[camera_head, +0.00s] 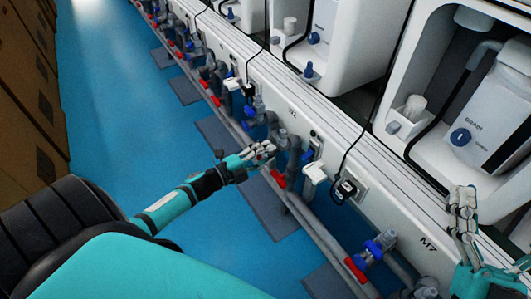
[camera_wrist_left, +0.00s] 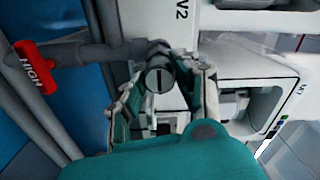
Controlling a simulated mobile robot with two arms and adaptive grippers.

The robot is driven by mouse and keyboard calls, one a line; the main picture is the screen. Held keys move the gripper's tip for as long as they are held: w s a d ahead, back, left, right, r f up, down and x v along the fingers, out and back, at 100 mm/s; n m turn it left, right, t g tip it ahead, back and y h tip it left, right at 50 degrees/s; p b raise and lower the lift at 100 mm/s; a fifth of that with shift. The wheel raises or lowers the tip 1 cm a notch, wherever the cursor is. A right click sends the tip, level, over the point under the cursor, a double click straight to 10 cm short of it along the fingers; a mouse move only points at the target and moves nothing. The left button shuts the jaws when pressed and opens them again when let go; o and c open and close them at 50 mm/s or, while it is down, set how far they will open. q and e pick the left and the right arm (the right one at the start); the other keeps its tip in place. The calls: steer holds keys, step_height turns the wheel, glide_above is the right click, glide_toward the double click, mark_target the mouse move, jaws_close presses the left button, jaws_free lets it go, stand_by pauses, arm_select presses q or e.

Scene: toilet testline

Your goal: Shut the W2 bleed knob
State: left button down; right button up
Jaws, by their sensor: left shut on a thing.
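A red "HIGH" handle (camera_wrist_left: 36,68) sits on the neighbouring pipe; red handles (camera_head: 278,179) and blue valves (camera_head: 378,245) line the bench. A black cabled box (camera_head: 345,189) hangs nearby. Brown boxes (camera_head: 30,120) stand at the left, with clear blue floor (camera_head: 130,110) between.

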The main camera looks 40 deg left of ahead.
arm_select(q)
steer(key=shift+d+f, duration=0.1)
steer(key=c, duration=1)
jaws_free()
steer(key=shift+o, duration=0.2)
steer(key=v, duration=1.2)
